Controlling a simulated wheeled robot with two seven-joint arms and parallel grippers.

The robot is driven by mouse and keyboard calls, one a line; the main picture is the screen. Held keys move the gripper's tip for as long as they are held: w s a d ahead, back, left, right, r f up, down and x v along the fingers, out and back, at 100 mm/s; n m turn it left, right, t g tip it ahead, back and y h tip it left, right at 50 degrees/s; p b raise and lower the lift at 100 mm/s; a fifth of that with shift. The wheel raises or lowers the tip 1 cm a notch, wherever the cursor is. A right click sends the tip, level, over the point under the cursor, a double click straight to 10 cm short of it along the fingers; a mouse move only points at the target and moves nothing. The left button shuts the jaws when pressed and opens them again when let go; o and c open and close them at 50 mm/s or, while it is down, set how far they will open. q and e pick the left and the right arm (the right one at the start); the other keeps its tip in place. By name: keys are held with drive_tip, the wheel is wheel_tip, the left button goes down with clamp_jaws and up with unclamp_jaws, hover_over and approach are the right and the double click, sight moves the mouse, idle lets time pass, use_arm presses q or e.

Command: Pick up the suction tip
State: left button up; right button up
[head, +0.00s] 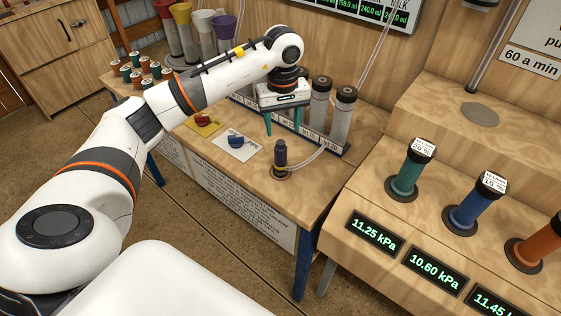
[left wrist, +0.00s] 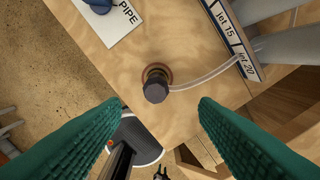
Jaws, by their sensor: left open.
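The suction tip (head: 281,155) looks like a small dark upright piece with a clear tube joined to its side. It stands in a round brown ring on the wooden bench (head: 262,184). In the left wrist view the suction tip (left wrist: 155,90) shows from above, near the middle of the picture. My left gripper (head: 282,122) has green fingers pointing down and is open and empty. It is above the suction tip, apart from it. In the left wrist view its fingertips (left wrist: 158,104) are spread to either side, just below the tip. My right gripper is not in view.
A rack (head: 318,133) of clear jet cylinders stands behind the tip. A white card (head: 236,148) with a blue piece and a yellow card (head: 203,124) with a red piece lie to the left. A console (head: 418,215) with coloured cylinders and pressure displays stands at right.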

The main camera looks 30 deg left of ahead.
sight(282, 142)
use_arm(q)
wheel_tip(282, 142, down, 6)
drive_tip(key=shift+f+p, duration=0.1)
drive_tip(key=shift+p, duration=0.55)
drive_tip(key=f+p, duration=0.1)
drive_tip(key=f, duration=0.3)
drive_tip(key=shift+s+a+f+p, duration=0.15)
drive_tip(key=shift+a+f+p, duration=0.05)
drive_tip(key=shift+f+p, duration=0.2)
drive_tip(key=shift+f, duration=0.35)
drive_tip(key=shift+c, duration=0.2)
clamp_jaws()
wheel_tip(282, 142, up, 10)
drive_tip(key=shift+r+b, duration=0.1)
drive_tip(key=shift+b, duration=0.95)
